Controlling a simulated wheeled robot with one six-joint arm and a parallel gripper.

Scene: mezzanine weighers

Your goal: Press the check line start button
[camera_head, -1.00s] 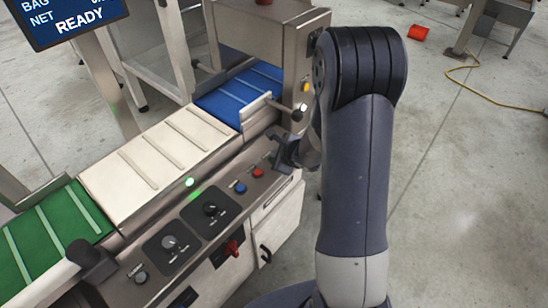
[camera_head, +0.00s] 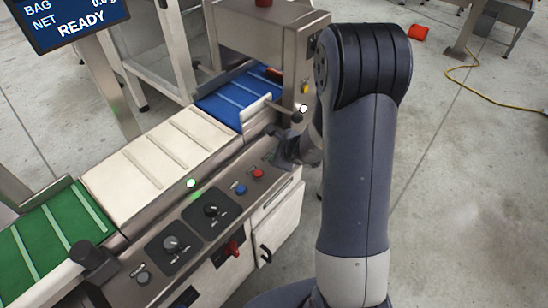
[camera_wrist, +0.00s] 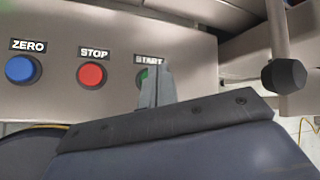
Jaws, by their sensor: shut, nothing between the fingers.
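The green START button (camera_wrist: 142,78) shows in the wrist view under its START label, mostly hidden behind my fingers. My gripper (camera_wrist: 160,72) is shut and empty, its fingertips in front of the button; I cannot tell whether they touch it. In the head view my gripper (camera_head: 281,160) is at the right end of the control panel, covering most of that spot. The red STOP button (camera_wrist: 91,75) and blue ZERO button (camera_wrist: 21,69) are to its left. In the head view the red button (camera_head: 258,174) and blue button (camera_head: 241,189) are uncovered.
A dark round knob on a rod (camera_wrist: 284,75) stands right of my fingers. Two dials (camera_head: 211,209) and a red switch (camera_head: 233,248) are lower on the panel. White (camera_head: 150,165), blue (camera_head: 225,100) and green (camera_head: 45,240) belts run behind it. The screen (camera_head: 75,22) reads READY.

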